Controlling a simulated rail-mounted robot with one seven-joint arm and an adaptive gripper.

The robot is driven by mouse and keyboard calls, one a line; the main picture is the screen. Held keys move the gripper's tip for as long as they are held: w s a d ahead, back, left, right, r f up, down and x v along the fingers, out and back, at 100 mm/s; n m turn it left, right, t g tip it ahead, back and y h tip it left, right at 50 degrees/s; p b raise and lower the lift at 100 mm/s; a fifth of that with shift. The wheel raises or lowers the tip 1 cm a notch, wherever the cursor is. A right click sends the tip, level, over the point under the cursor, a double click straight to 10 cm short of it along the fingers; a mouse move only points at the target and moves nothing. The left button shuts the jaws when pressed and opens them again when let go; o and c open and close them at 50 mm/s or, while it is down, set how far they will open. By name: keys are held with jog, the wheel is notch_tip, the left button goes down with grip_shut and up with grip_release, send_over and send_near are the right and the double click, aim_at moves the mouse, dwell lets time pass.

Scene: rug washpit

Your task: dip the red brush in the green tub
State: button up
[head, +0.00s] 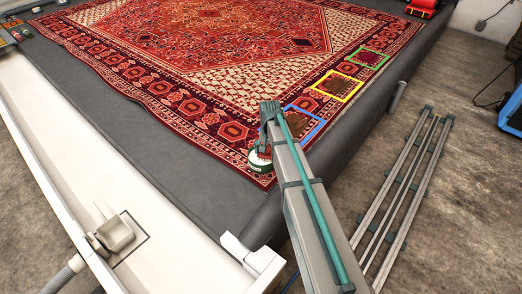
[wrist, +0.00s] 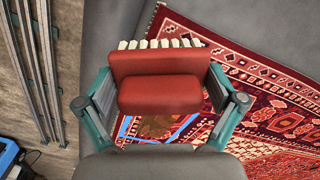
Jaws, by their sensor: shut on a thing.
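In the wrist view, the red brush (wrist: 160,92) is between the two teal-and-grey fingers of my gripper (wrist: 160,80), which is shut on it. A row of pale bristles shows along the brush's far edge. In the head view, my gripper (head: 262,152) is over the near corner of the patterned rug (head: 215,50), beside the blue square outline (head: 313,133). The brush is mostly hidden there behind the gripper and arm.
A metal rack (head: 405,195) lies on the floor to the right. A red object (head: 423,7) stands at the far right corner.

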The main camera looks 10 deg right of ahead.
jog(key=w+f+m+b, duration=0.2)
jog(key=w+f+b, duration=0.2)
jog(key=w, duration=0.4)
jog(key=w+f+m+b, duration=0.2)
jog(key=w+f+b, duration=0.3)
jog(key=w, duration=0.3)
jog(key=shift+w+f+b, duration=0.15)
jog(key=shift+f+b, duration=2.3)
jog(key=shift+f, duration=3.05)
jog(key=shift+r, duration=0.1)
notch_tip(320, 180, up, 10)
jog(key=p, duration=0.7)
jog(key=shift+f, duration=0.2)
